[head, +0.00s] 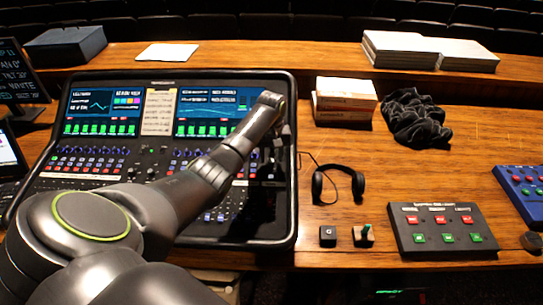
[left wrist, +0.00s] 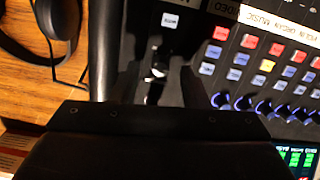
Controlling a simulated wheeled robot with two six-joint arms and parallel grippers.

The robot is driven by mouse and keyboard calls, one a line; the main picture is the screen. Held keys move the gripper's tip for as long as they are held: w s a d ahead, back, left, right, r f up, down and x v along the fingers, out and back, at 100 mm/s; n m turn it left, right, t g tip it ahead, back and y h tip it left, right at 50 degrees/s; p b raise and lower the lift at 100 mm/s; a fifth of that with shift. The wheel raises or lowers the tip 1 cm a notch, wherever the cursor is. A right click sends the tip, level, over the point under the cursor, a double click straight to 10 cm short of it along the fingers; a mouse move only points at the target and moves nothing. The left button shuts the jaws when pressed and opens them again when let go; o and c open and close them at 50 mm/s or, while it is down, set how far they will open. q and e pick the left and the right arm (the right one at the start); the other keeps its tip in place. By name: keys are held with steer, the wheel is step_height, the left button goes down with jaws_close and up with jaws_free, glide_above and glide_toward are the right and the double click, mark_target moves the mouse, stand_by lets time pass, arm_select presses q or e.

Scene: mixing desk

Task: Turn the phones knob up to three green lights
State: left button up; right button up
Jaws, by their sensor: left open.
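The mixing desk (head: 165,245) fills the left of the head view, with screens, knobs and buttons. My left gripper (head: 277,150) points down over the dark strip at its right side. In the left wrist view its two dark fingers (left wrist: 156,88) stand apart, with a small dark knob with a bright highlight (left wrist: 158,70) between them. This looks like the phones knob. A small white label (left wrist: 170,21) sits beyond it, too blurred to read. I cannot tell whether the fingers touch the knob. No green lights show clearly beside it. My right gripper is not in view.
Black headphones (head: 338,183) lie on the wooden table just right of the desk's raised rim (head: 292,205). Rows of coloured buttons (left wrist: 250,42) and blue-ringed knobs (left wrist: 262,107) are close to the gripper. A button box (head: 440,228) stands further right.

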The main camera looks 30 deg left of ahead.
arm_select(q)
steer(key=shift+f, duration=0.6)
jaws_close()
steer(key=shift+r, duration=0.1)
